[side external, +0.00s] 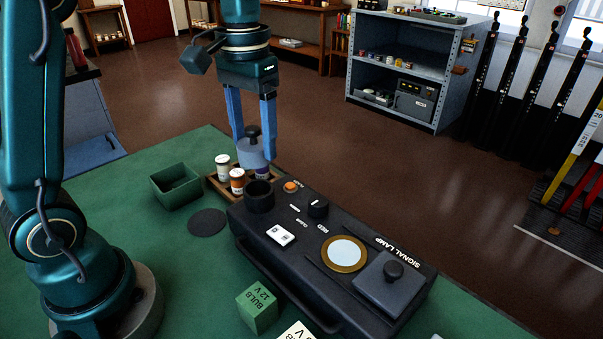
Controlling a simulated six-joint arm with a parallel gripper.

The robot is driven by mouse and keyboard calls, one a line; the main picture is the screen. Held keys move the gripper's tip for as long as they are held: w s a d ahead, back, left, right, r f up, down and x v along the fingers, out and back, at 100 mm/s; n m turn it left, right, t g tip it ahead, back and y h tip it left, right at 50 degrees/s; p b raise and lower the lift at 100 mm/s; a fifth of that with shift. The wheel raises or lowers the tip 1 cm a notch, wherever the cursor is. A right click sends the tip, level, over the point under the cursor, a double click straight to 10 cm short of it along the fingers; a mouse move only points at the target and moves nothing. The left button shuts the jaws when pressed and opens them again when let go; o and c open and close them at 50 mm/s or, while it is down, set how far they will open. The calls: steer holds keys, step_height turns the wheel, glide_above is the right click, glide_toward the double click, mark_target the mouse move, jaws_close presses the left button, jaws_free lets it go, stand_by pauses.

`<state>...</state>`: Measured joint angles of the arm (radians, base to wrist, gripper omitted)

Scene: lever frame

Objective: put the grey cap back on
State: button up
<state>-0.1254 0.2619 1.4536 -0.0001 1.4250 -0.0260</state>
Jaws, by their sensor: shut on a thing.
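My gripper (253,142) points down and is shut on the grey cap (250,158), a blue-grey round piece with a dark knob on top, between its two blue fingers. The cap shows just behind the black round collar (259,198) at the left end of the black signal lamp box (318,240). The cap is apart from the collar, and its height above the things below is hard to tell. The collar's top looks open and dark inside. The cap partly covers a purple-banded jar (262,173) behind the collar.
A wooden tray (222,189) holds a white-lidded jar (223,168) and an orange jar (238,181) close beside the cap. A green open box (175,185) and a dark disc (207,222) lie left. A green bulb carton (257,308) stands in front. A square knobbed lid (378,283) is on the lamp's right end.

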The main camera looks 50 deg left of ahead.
mark_target(256, 165)
steer(key=shift+f, duration=2.7)
steer(key=shift+f, duration=0.15)
steer(key=o, duration=1.3)
steer(key=shift+o, duration=0.2)
steer(key=shift+r, duration=3.5)
